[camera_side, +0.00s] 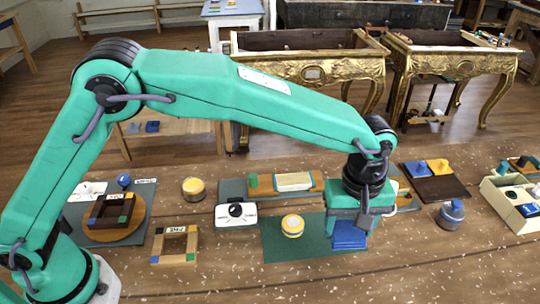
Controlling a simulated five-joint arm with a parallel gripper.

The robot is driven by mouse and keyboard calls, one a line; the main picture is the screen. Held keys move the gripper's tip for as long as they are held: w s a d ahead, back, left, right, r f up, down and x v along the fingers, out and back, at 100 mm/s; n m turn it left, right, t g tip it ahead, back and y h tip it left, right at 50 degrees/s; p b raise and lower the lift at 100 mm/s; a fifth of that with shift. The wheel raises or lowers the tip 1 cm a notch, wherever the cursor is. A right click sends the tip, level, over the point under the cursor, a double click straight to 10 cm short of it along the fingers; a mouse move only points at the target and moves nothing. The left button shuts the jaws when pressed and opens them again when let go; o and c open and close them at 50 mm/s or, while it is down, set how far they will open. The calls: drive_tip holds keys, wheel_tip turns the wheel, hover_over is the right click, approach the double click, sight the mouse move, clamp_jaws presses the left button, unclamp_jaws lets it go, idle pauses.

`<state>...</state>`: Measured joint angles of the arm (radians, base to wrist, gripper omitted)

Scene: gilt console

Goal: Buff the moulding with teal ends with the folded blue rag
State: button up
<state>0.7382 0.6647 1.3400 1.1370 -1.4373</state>
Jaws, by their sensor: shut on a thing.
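My gripper (356,212) points down over the right part of a dark green mat (270,243). It is shut on a folded blue rag (349,237), which shows below the jaws. I cannot tell whether the rag touches the mat. A wooden strip (316,178) with a green left end (252,181) and a cream block (293,181) on it lies behind the mat; it may be the moulding with teal ends. Its right end is partly hidden by my arm.
A yellow-topped tin (292,226) stands on the mat, left of my gripper. A white box with a black knob (236,215), a small wooden frame (175,244) and another tin (193,189) are further left. A blue-lidded jar (451,214) and a cream tray (492,196) stand right.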

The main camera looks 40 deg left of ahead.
idle(0.3)
drive_tip(key=w+a+r, duration=0.1)
drive_tip(key=w+a, duration=0.4)
drive_tip(key=a, duration=0.7)
drive_tip(key=w+a+r, duration=0.2)
drive_tip(key=w+a, duration=0.4)
drive_tip(key=a, duration=0.7)
drive_tip(key=shift+w, duration=0.3)
drive_tip(key=shift+f, duration=1.6)
